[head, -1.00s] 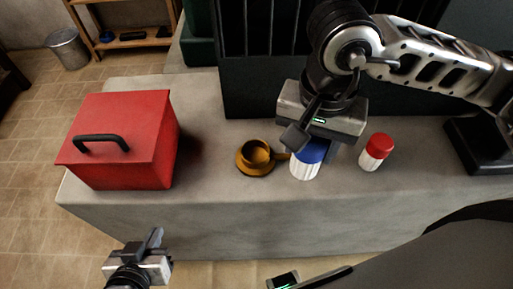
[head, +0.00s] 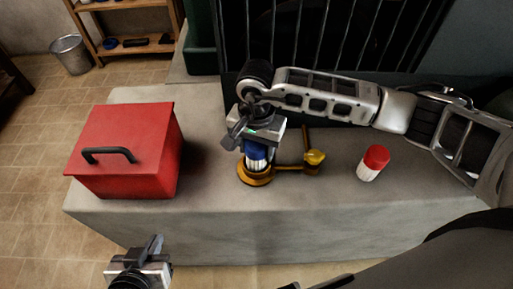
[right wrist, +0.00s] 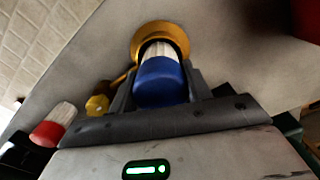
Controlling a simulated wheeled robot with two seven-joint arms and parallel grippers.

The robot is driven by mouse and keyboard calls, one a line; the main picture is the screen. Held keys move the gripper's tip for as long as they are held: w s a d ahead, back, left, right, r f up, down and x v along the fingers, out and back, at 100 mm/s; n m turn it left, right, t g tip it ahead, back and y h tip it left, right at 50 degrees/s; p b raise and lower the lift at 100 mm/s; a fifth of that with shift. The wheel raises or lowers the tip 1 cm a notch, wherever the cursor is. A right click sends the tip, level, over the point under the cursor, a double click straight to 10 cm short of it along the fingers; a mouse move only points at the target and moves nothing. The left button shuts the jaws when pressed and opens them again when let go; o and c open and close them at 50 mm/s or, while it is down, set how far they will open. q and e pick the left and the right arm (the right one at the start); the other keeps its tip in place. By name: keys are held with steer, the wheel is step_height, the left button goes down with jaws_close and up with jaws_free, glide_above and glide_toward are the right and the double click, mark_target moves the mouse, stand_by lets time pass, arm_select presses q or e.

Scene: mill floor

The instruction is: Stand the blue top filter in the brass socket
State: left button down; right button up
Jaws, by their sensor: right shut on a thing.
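The blue top filter has a blue cap (right wrist: 160,82) and a white ribbed body (head: 256,164). My right gripper (head: 255,150) is shut on its cap, one finger on each side, and holds it upright at the brass socket (head: 256,181). In the right wrist view the white lower end lies within the ring of the brass socket (right wrist: 179,37). I cannot tell whether it rests on the bottom; the socket's inside is hidden. My left gripper (head: 153,246) hangs in front of the bench, away from the filter; its jaw opening is unclear.
A red-topped white filter (head: 373,164) stands on the bench to the right. A brass pipe with a yellow knob (head: 315,157) runs right from the socket. A red box with a black handle (head: 125,145) stands left. Dark bars stand behind. Bench (head: 215,205) front is clear.

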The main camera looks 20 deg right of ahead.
steer(key=shift+f, duration=0.75)
steer(key=shift+f, duration=0.25)
steer(key=o, duration=1)
steer(key=shift+r, duration=0.1)
